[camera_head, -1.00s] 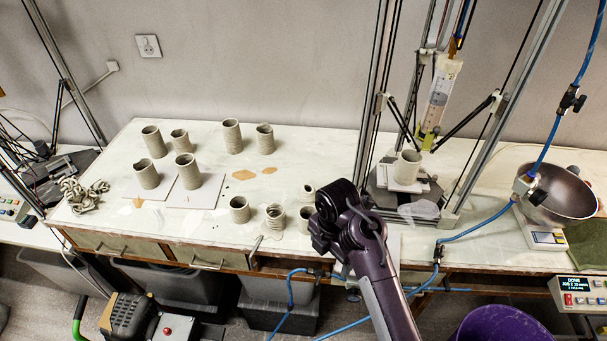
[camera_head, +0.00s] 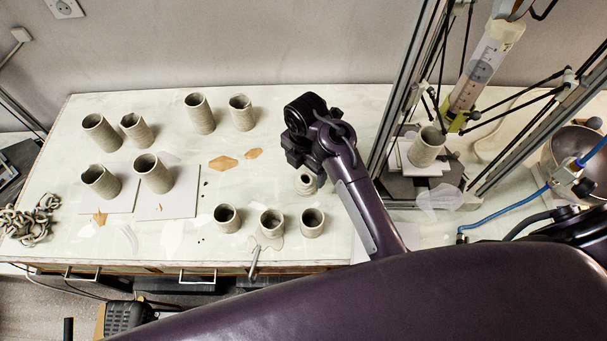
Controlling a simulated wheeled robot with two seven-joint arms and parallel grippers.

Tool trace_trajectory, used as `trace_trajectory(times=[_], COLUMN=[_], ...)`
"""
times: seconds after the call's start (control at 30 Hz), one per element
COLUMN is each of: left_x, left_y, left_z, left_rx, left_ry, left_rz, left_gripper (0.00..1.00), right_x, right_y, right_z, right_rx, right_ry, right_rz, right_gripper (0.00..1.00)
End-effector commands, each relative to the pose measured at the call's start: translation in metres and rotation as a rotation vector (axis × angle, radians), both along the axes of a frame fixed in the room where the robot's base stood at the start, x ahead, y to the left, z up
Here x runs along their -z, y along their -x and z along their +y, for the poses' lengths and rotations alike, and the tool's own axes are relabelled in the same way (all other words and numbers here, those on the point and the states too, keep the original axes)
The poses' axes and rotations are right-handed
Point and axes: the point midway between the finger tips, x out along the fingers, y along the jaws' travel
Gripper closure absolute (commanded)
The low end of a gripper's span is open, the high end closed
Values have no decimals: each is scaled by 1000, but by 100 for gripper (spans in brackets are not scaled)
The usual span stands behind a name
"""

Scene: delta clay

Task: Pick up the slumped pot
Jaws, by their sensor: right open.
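The pot that looks slumped (camera_head: 271,223) is the middle one of the front row on the table, with clay spread around its base. My right gripper (camera_head: 303,166) is up and to the right of it, pointing down and apart from it. The gripper is open, its fingers largely hidden by the wrist and by the viewing angle. My left gripper is not in view.
Upright pots stand on either side, left (camera_head: 227,219) and right (camera_head: 312,223). A metal tool (camera_head: 254,262) lies in front. Several pots stand farther back and left, some on boards (camera_head: 176,205). A printer frame (camera_head: 398,90) rises at the right. The table's middle is fairly clear.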

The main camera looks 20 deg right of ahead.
Motion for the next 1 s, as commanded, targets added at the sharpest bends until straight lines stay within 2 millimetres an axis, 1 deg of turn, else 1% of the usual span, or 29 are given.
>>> trace_trajectory(times=[0.13,0.27,0.3,0.4,0.5,0.67,0.77,1.0], left_x=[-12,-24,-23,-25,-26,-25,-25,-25], left_y=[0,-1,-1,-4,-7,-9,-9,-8], left_z=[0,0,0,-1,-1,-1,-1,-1], left_rx=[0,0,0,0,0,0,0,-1], left_ry=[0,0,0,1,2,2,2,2], left_rz=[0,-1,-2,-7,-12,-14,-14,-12], left_gripper=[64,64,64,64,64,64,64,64], right_x=[15,34,41,52,57,57,57,57], right_y=[0,-2,-2,-2,-3,-3,-3,-3], right_z=[-1,-2,-1,-1,-1,-1,-1,-1], right_rx=[1,1,0,0,1,1,1,1], right_ry=[2,2,1,1,0,0,0,-1], right_rz=[4,4,3,2,-1,-1,-1,0], right_gripper=[20,20,20,20,20,20,30,62])
